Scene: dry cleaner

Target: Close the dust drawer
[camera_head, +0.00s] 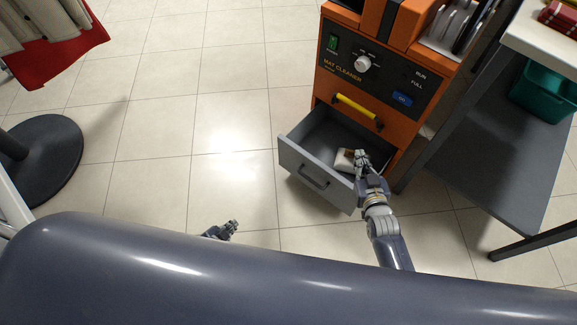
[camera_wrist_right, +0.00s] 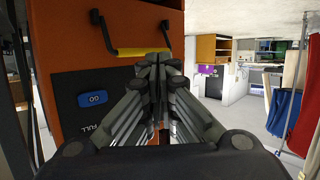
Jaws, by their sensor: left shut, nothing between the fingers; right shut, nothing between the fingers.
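The grey dust drawer (camera_head: 315,179) of the orange mat cleaner (camera_head: 325,85) stands pulled out in the head view, with a dark handle (camera_head: 313,178) on its front. A small pale item with a brown part (camera_head: 343,160) lies inside it. My right gripper (camera_head: 361,158) is shut and empty, over the right side of the drawer. Whether it touches the drawer I cannot tell. In the right wrist view my right gripper (camera_wrist_right: 160,62) shows its fingers together below the machine's yellow bar (camera_wrist_right: 138,51). My left gripper (camera_head: 232,225) is shut and empty, low at the bottom centre, apart from the drawer.
A grey shelf table (camera_head: 490,150) with a teal bin (camera_head: 545,95) stands close on the right. A round black stand base (camera_head: 45,160) and a rack with red cloth (camera_head: 60,55) are on the left. The tiled floor (camera_head: 150,130) left of the drawer is clear.

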